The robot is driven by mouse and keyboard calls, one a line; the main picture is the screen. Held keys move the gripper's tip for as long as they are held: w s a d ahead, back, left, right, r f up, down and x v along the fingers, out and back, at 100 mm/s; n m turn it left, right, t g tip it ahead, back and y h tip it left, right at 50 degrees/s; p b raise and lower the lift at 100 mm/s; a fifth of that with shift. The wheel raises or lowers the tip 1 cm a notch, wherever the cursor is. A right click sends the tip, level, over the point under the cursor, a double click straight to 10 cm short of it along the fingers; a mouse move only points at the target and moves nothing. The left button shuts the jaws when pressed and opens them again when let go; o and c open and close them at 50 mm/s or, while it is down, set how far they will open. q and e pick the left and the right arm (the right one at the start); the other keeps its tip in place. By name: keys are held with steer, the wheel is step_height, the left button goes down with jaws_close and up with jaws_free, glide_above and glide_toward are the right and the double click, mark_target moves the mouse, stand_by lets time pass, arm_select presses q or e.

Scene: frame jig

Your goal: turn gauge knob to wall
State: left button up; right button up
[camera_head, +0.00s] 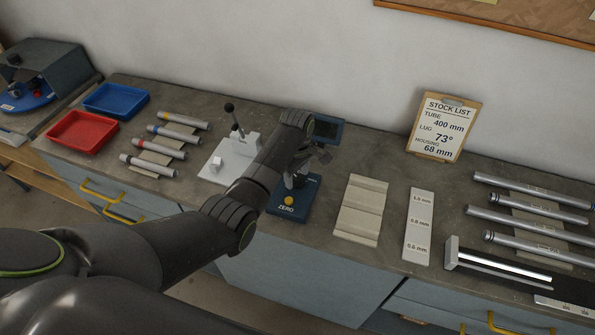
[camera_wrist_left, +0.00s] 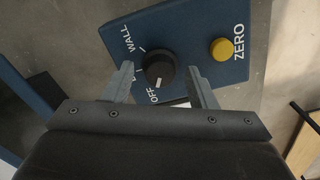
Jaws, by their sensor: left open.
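The gauge has a blue base (camera_head: 297,205) with a small screen (camera_head: 327,128) standing behind it on the bench. Its black knob (camera_wrist_left: 158,68) shows in the left wrist view, with a white mark at its lower edge toward the OFF label (camera_wrist_left: 153,97). The WALL label (camera_wrist_left: 127,40) is at the knob's upper left; another label is partly hidden by a finger. A yellow ZERO button (camera_wrist_left: 222,49) sits to the right. My left gripper (camera_wrist_left: 160,68) is open, one finger on each side of the knob. I cannot tell whether they touch it. My right gripper is not in view.
A white block fixture (camera_head: 226,160) with a black-knobbed lever stands left of the gauge. A pale grooved block (camera_head: 361,210) and a thickness step strip (camera_head: 418,227) lie to the right. Red (camera_head: 82,132) and blue (camera_head: 116,100) trays are far left. Metal tubes (camera_head: 530,197) lie far right.

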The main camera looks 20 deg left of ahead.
arm_select(q)
steer(key=shift+s, duration=0.1)
steer(key=shift+c, duration=0.9)
steer(key=c, duration=0.8)
